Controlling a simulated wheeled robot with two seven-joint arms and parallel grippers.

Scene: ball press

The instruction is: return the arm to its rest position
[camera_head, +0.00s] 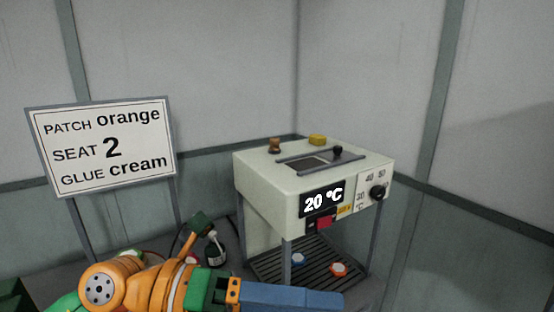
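My arm (160,288), with orange, green and blue links, comes in from the left along the bottom edge. Its blue link (290,297) reaches right, in front of the press, and is partly cut off by the lower edge. I make out no gripper fingers on this arm. My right gripper is not in view. The press (265,185) is a cream box on grey legs, with a display (322,202) reading 20 °C. A black knob (377,192) sits on its front right.
A sign (102,147) reads patch orange, seat 2, glue cream. A dark bottle (215,250) stands between arm and press. Blue-and-white (298,259) and orange-and-white (339,269) pieces lie on the slatted base (265,268).

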